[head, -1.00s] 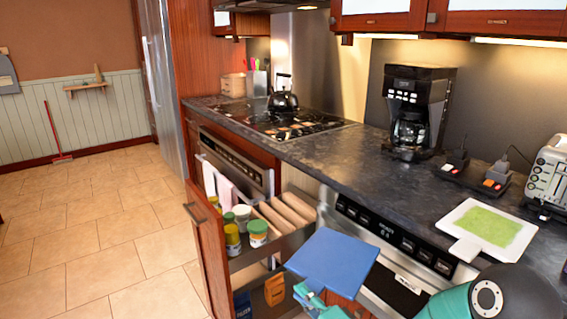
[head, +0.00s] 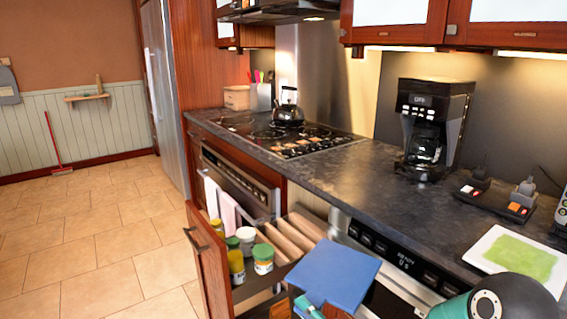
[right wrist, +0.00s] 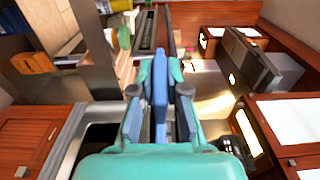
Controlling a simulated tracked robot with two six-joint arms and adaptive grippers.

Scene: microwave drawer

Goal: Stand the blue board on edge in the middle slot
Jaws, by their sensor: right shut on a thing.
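The blue board (head: 338,278) is held by my right gripper (head: 308,304) in front of the oven and beside the open drawer (head: 212,268). Its broad face shows in the head view, tilted, and it covers part of the drawer's near right end. In the right wrist view the board (right wrist: 160,88) shows nearly edge-on between the fingers of my right gripper (right wrist: 160,95). The drawer holds pale wooden dividers (head: 286,238) with slots between them. Which is the middle slot cannot be told clearly. My left gripper is not in view.
Several jars (head: 263,260) stand in the drawer left of the dividers. A white board with a green top (head: 515,255) lies on the dark counter (head: 390,205), near a coffee maker (head: 430,130). Towels (head: 222,205) hang behind the drawer.

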